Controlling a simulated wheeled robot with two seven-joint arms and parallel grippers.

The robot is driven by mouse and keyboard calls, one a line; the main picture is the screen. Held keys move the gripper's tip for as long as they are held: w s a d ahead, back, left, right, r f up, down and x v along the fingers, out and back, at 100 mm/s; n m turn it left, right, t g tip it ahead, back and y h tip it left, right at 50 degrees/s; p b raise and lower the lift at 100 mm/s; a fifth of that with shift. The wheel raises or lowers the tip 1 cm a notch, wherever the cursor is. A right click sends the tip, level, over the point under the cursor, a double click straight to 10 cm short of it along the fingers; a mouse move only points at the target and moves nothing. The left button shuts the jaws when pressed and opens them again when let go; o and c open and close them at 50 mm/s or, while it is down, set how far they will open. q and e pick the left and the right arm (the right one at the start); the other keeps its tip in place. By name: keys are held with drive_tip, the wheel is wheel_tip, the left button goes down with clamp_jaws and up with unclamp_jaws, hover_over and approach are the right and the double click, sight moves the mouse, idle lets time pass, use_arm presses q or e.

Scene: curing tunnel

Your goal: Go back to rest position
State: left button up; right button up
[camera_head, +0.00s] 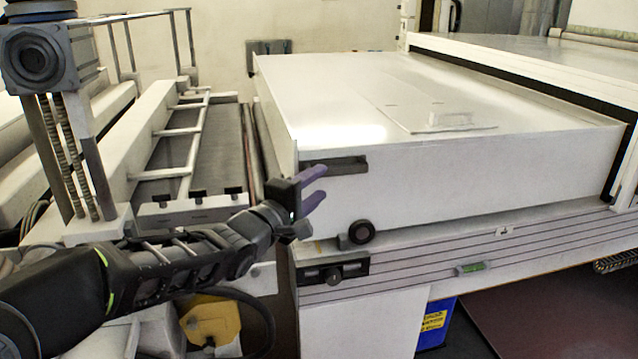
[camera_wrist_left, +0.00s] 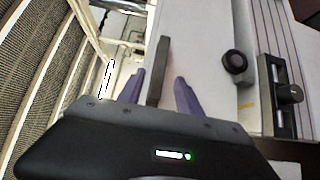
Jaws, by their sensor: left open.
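My left gripper (camera_head: 324,184) has two purple fingers spread apart, open, at the left end of the white cover's front face. A dark handle bar (camera_head: 335,165) sits on that face, just by the upper fingertip. In the left wrist view, the handle (camera_wrist_left: 158,70) shows between the two open fingers of the gripper (camera_wrist_left: 159,80). I cannot tell whether the fingers touch it. The white cover (camera_head: 450,180) of the tunnel looks closed. My right gripper is not in view.
A round black knob (camera_head: 362,232) and a dark latch (camera_head: 333,273) sit below the handle. A railed frame (camera_head: 180,150) stands left of the cover. A yellow part (camera_head: 211,320) lies under my left arm. A blue box (camera_head: 435,322) stands below the machine.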

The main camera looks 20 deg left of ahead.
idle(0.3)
